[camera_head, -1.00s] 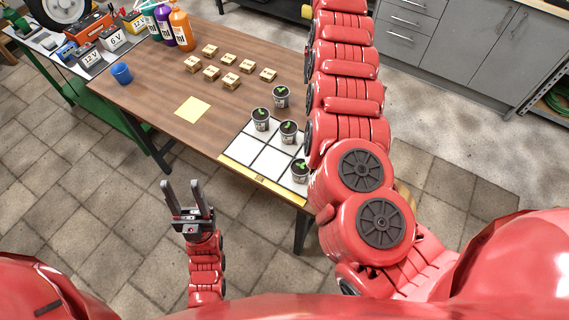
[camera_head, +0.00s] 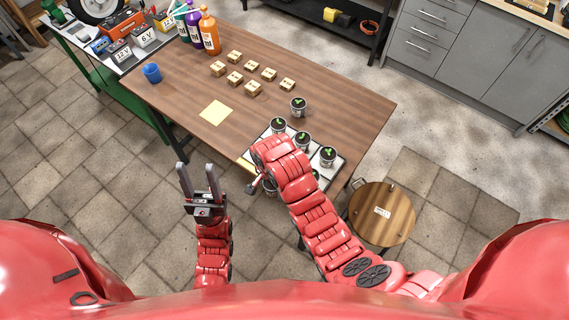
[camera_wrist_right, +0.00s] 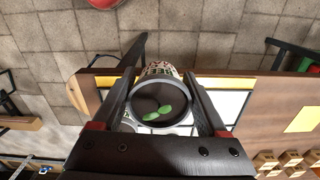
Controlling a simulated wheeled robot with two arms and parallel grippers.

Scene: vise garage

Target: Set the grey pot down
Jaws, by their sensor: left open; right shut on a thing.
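My right gripper (camera_wrist_right: 163,103) is shut on a small grey pot (camera_wrist_right: 178,70) with dark soil and a two-leaf green seedling. In the right wrist view the pot sits between the fingers, over the yellow-edged side of the white gridded tray (camera_wrist_right: 229,103); whether its base touches cannot be told. In the head view this pot (camera_head: 270,187) is partly hidden by my right arm at the tray's near side. Similar pots stand on the tray, including one at the back (camera_head: 278,125) and one at the right (camera_head: 327,156). My left gripper (camera_head: 199,184) is open and empty, off the table's front edge.
Another pot (camera_head: 298,107) stands behind the tray. Several wooden blocks (camera_head: 252,88), a yellow sheet (camera_head: 216,112), a blue cup (camera_head: 152,73) and bottles (camera_head: 209,33) are on the table. A round wooden stool (camera_head: 382,214) stands right of it. The table's right part is clear.

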